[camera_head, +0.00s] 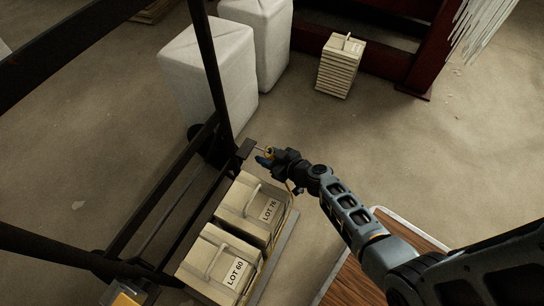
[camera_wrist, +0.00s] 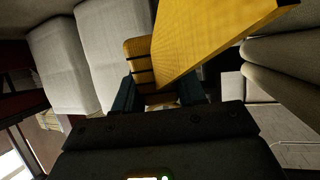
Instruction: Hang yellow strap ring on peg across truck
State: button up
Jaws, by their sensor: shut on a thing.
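My gripper (camera_head: 266,158) is at the upper end of the cart, just right of a dark block (camera_head: 246,148) by the cart's post. A thin light rod, perhaps the peg, shows between the block and my gripper. My gripper is shut on the yellow strap (camera_wrist: 215,35), which fills the top of the wrist view between and above the blue-tipped fingers (camera_wrist: 158,95). In the head view a bit of yellow (camera_head: 270,150) shows at the fingertips. The strap runs down along the right side of the boxes. Whether the ring is around the rod, I cannot tell.
Two cream boxes, LOT 78 (camera_head: 250,208) and LOT 60 (camera_head: 218,264), sit on the truck (camera_head: 277,262). Dark frame bars (camera_head: 212,75) rise at left. White wrapped blocks (camera_head: 208,72) stand behind. A yellow part (camera_head: 125,298) shows at lower left.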

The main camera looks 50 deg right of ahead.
jog(key=shift+w, duration=0.5)
jog(key=shift+w+a+f+b, duration=0.1)
jog(key=shift+w+f+b, duration=0.1)
jog(key=shift+f+b, duration=0.15)
jog(key=shift+w+a+f+b, duration=0.15)
jog(key=shift+w+b, duration=0.25)
jog(key=shift+b, duration=0.3)
jog(key=o, duration=1.3)
jog(key=shift+c, duration=0.2)
